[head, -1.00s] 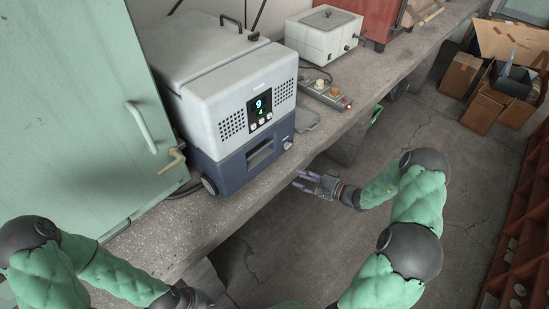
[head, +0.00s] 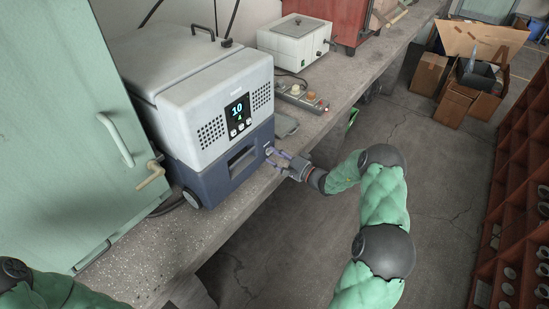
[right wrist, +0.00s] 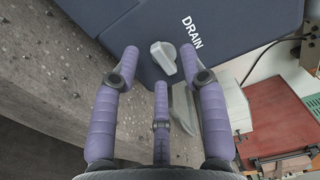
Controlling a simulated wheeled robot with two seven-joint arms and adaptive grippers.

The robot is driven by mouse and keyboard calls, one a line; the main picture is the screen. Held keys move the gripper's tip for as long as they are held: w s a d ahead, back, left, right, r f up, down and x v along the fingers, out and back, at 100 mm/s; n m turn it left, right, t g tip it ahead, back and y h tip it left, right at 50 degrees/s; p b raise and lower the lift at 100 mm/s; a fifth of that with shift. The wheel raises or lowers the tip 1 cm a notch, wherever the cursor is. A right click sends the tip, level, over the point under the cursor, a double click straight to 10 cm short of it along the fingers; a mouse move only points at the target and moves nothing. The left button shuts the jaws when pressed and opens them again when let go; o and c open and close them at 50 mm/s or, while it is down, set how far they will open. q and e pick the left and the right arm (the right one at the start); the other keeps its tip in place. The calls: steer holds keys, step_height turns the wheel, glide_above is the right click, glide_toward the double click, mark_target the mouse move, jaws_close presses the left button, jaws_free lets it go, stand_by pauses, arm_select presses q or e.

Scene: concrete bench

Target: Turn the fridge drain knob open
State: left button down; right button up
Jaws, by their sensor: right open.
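The fridge (head: 212,100) is a portable box with a pale lid and a dark blue lower body, standing on the concrete bench. Its drain knob (right wrist: 163,57) is a small light grey lever knob beside the word DRAIN on the blue face; it also shows near the front corner in the head view (head: 269,150). My right gripper (head: 275,162) is open, its purple fingers close to the knob. In the right wrist view the knob appears between the two outer fingertips, with the third finger below; I cannot tell whether any finger touches it. My left gripper is out of view.
The bench (head: 220,214) runs diagonally, its front edge beneath my right gripper. A power strip (head: 302,98) and a white lidded box (head: 295,40) stand beyond the fridge. A green cabinet door (head: 70,130) stands at left. Cardboard boxes (head: 458,95) lie on the floor.

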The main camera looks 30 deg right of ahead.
steer(key=shift+w+a, duration=0.1)
steer(key=shift+w, duration=0.2)
jaws_close()
